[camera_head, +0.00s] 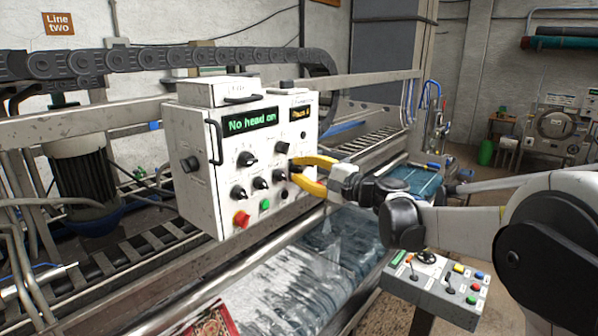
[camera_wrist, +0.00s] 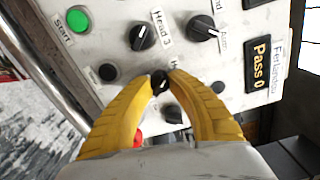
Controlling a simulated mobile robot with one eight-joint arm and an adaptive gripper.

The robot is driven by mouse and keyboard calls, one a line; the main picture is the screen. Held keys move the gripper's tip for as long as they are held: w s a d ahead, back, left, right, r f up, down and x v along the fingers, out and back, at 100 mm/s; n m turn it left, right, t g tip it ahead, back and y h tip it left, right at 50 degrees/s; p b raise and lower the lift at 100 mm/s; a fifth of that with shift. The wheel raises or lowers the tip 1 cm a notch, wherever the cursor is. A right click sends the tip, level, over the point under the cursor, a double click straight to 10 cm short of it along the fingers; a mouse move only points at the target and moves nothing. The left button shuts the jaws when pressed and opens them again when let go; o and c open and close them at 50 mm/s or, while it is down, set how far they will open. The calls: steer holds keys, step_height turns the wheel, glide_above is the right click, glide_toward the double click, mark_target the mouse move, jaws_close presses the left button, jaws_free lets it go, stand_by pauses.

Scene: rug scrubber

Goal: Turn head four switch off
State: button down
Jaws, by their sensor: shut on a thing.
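The white control box (camera_head: 200,150) carries several black knobs and a green display (camera_head: 249,121) reading "No head on". My gripper (camera_head: 293,172), with yellow fingers, reaches the right side of its front face. In the wrist view my gripper (camera_wrist: 160,78) is shut on a small black switch knob (camera_wrist: 160,83), with one fingertip on each side. Its label is mostly hidden by the fingers; only an "H" shows. The knob labelled "Head 3" (camera_wrist: 141,37) is just above it, apart from the fingers. Another black knob (camera_wrist: 172,113) shows between the fingers, below.
A green Start button (camera_wrist: 77,19) and a small display reading "Pass 0" (camera_wrist: 262,64) flank the knobs. A red button (camera_head: 241,219) is low on the box. A separate control panel (camera_head: 433,290) stands at the lower right. Rails and a conveyor surround the box.

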stand_by(0.4)
steer(key=c, duration=1.2)
jaws_free()
steer(key=shift+w, duration=0.1)
steer(key=v, duration=1.2)
